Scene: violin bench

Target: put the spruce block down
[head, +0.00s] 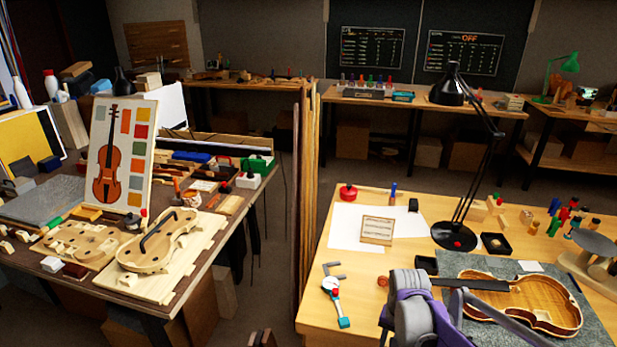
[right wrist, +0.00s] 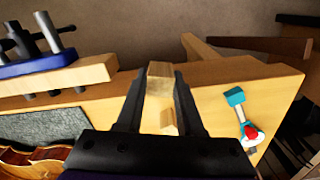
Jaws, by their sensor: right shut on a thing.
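The spruce block (right wrist: 159,84) is a pale wooden piece between the fingers of my right gripper (right wrist: 160,78) in the right wrist view. The gripper is shut on it. A second small pale wood face (right wrist: 168,122) shows lower between the fingers; I cannot tell if it is part of the same block. Block and gripper are in front of the wooden bench (right wrist: 215,88); whether the block touches anything is unclear. In the head view my purple and grey right arm is over the front of the right bench (head: 310,300), and the block cannot be made out. My left gripper is out of view.
A teal-ended tool with a red part (head: 335,302) lies on the right bench's left side. A violin body (head: 535,303) lies on a grey mat (head: 590,325). A black lamp (head: 454,237) stands behind. A blue clamp-like tool (right wrist: 38,62) shows in the wrist view.

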